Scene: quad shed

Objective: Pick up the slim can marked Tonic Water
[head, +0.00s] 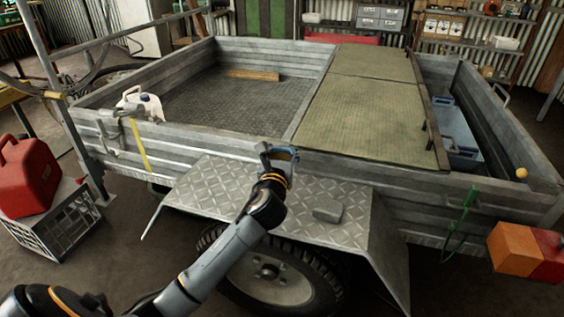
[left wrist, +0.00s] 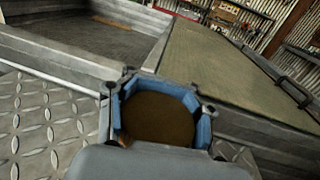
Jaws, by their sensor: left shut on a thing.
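My left gripper (head: 279,152) is above the trailer's diamond-plate fender, close to the trailer's side wall. In the left wrist view its blue-lined fingers (left wrist: 162,98) are closed around a round, brown-faced thing (left wrist: 158,120). Only the round brown face of this thing shows clearly; its sides are hidden by the fingers. No label can be read, so I cannot tell from the marking whether it is the Tonic Water can. No other slim can is clearly seen. My right gripper is not in view.
The diamond-plate fender (head: 215,187) holds a small grey block (head: 328,210). Behind the gripper is the trailer wall (head: 350,168), with a green-topped board (head: 355,112) inside. A white jug (head: 143,103) is at left, a blue bin (head: 455,135) at right, a red can (head: 28,175) far left.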

